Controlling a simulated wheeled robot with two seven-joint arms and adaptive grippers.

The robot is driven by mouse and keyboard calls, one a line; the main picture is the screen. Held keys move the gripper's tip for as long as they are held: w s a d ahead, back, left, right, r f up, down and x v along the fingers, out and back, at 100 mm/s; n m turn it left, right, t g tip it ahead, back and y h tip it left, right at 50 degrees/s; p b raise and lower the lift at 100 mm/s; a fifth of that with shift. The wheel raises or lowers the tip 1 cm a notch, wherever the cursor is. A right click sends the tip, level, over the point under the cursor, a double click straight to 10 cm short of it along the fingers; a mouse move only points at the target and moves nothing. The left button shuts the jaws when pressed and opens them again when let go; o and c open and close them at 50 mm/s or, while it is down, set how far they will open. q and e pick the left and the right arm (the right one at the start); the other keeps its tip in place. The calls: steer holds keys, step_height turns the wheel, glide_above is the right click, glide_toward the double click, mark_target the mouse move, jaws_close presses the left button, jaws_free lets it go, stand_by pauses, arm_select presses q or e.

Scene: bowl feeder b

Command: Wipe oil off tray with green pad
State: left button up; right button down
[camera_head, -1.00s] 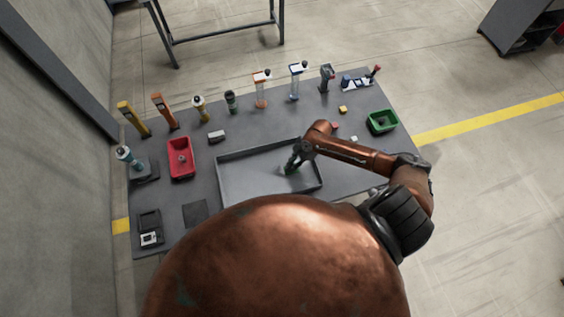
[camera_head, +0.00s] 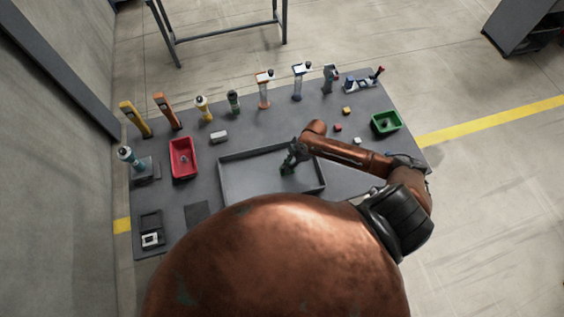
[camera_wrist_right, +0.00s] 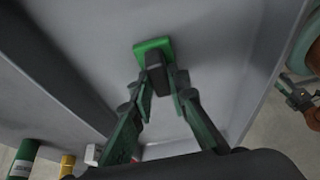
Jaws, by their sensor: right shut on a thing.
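The grey tray (camera_head: 238,192) with raised walls lies in the middle of the table; its floor also fills much of the right wrist view (camera_wrist_right: 215,75). My right gripper (camera_head: 287,169) is over the tray's right part, pointing down. In the right wrist view, my right gripper (camera_wrist_right: 158,72) is shut on the dark grip of the green pad (camera_wrist_right: 143,47). The pad is at or close to the tray floor; whether it touches cannot be told. No oil can be made out on the visible floor. My left gripper is not in view.
A red bin (camera_head: 184,158) stands left of the tray and a green bin (camera_head: 386,122) to its right. Several bottles and tools line the table's back edge. Small blocks (camera_head: 338,127) lie right of the tray. Tray walls surround the gripper.

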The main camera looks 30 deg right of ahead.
steer(key=shift+s+d, duration=0.3)
steer(key=shift+d, duration=1)
steer(key=shift+s+d+r+p, duration=0.1)
steer(key=shift+d+r+p, duration=0.05)
steer(key=shift+p, duration=0.15)
steer(key=a, duration=0.2)
steer(key=w+a+p, duration=0.1)
steer(key=a, duration=0.1)
steer(key=shift+w+a, duration=0.25)
steer(key=shift+a, duration=0.6)
step_height(320, 180, up, 2)
steer(key=shift+w+r+p, duration=0.1)
steer(key=shift+p, duration=1)
step_height(320, 180, up, 2)
steer(key=shift+d+r+p, duration=0.15)
steer(key=shift+p, duration=0.9)
steer(key=shift+r+p, duration=1.15)
steer(key=shift+r, duration=0.45)
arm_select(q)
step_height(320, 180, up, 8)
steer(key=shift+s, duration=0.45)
